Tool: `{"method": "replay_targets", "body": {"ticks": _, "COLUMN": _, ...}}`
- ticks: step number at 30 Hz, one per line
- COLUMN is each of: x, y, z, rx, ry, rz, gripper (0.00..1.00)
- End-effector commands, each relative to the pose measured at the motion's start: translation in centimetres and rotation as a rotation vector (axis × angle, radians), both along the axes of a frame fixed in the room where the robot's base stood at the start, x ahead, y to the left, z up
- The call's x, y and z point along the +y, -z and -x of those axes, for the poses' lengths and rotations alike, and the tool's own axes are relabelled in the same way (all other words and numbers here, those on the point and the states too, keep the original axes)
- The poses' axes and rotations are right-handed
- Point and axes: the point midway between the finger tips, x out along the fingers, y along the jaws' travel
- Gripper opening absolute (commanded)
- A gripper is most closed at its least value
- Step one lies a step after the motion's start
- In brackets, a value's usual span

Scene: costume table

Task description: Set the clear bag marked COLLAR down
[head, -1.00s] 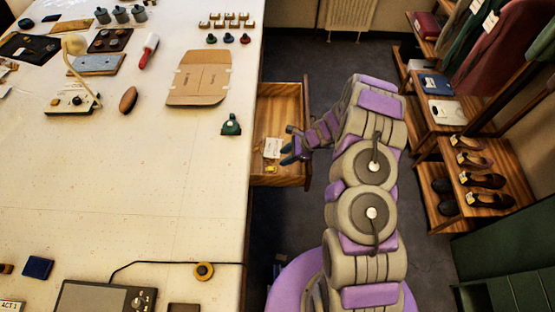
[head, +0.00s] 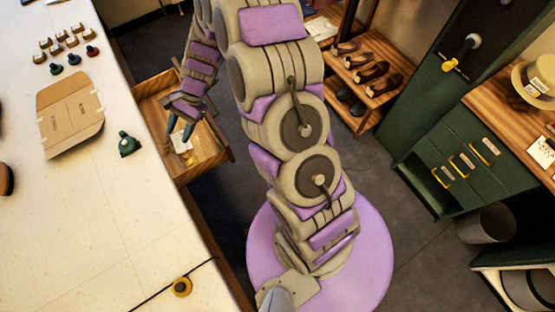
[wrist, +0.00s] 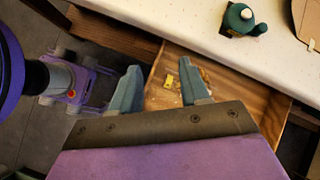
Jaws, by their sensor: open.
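A clear bag with a white label (head: 181,142) appears to lie in the open wooden drawer (head: 215,167). The label's writing is too small to read and the bag's outline is hard to make out. My gripper (head: 178,127) is open over the drawer, close beside the white label. In the wrist view my gripper (wrist: 158,66) has its two fingers spread apart with nothing held between them. A small yellow tag (wrist: 170,80) shows past the fingers, and the right finger partly hides pale, clear material behind it.
The white table (head: 80,220) runs along the left, with a green bottle-like item (head: 127,144) and a flat brown cardboard piece (head: 70,113) near its edge. A shoe shelf (head: 358,95) and a green cabinet (head: 470,165) stand on the right. Dark floor lies between.

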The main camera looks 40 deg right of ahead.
Motion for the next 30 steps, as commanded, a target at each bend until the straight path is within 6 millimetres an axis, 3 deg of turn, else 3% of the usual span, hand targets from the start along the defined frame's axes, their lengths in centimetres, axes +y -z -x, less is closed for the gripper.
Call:
{"method": "replay_targets", "body": {"ticks": 1, "x": 0.1, "y": -2.0, "z": 1.0, "rx": -0.031, "ry": -0.052, "rz": 0.006, "gripper": 0.46}}
{"method": "replay_targets", "body": {"ticks": 3, "x": 0.2, "y": -4.0, "z": 2.7, "rx": -0.061, "ry": -0.126, "rz": 0.016, "gripper": 0.46}}
{"method": "replay_targets", "body": {"ticks": 12, "x": -1.2, "y": -11.5, "z": 10.2, "rx": -0.191, "ry": -0.422, "rz": 0.098, "gripper": 0.46}}
{"method": "replay_targets", "body": {"ticks": 21, "x": -4.5, "y": -16.2, "z": 18.5, "rx": -0.277, "ry": -0.684, "rz": 0.219, "gripper": 0.46}}
{"method": "replay_targets", "body": {"ticks": 30, "x": -9.1, "y": -18.9, "z": 26.8, "rx": -0.317, "ry": -0.899, "rz": 0.366, "gripper": 0.46}}
